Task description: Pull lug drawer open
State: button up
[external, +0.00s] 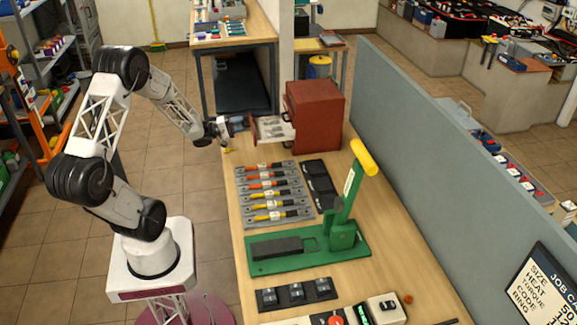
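The lug drawer (289,134) juts out to the left from a red cabinet (320,112) at the far end of the wooden bench. It is pulled partly open, and small metallic pieces show inside it. My gripper (241,124) is at the drawer's left front end, at about its height. It seems to touch or nearly touch the drawer front. The fingertips are too small to tell whether they are closed on a handle. The handle itself is not clear.
A rack of red and yellow-handled tools (275,194) lies on the bench before the drawer. A green press with a yellow-ended lever (344,230) stands nearer. A grey partition (430,130) runs along the bench's right side. The floor left of the drawer is clear.

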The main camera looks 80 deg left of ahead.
jog(key=shift+s+f, duration=0.2)
jog(key=shift+s, duration=0.85)
jog(key=shift+s+f, duration=0.15)
jog(key=shift+s, duration=0.9)
jog(key=shift+s+f, duration=0.2)
jog(key=shift+s, duration=0.85)
jog(key=w+d+r+m+g+h, duration=0.3)
jog(key=w+d+r+m+h, duration=0.2)
jog(key=w+r+m+h, duration=0.15)
jog(key=w+d+r+m+g+h, duration=0.2)
jog(key=d+r+g, duration=0.15)
jog(key=d, duration=0.65)
jog(key=w+d+r+m+g+h, duration=0.1)
jog(key=w+d+r+g+h, duration=0.1)
jog(key=d+g, duration=0.5)
jog(key=s+d+r+m+g+y, duration=0.1)
jog(key=s+d+r+m+y, duration=0.1)
jog(key=s+d, duration=0.3)
jog(key=s+d+r+m+g+y, duration=0.1)
jog(key=s+d+y, duration=0.4)
jog(key=d, duration=0.6)
jog(key=s+d+r+m+g+y, duration=0.2)
jog(key=s+d+m, duration=0.3)
jog(key=d, duration=0.3)
jog(key=shift+s+r+m+y, duration=0.35)
jog(key=shift+s+r+y, duration=0.1)
jog(key=shift+r+y, duration=0.3)
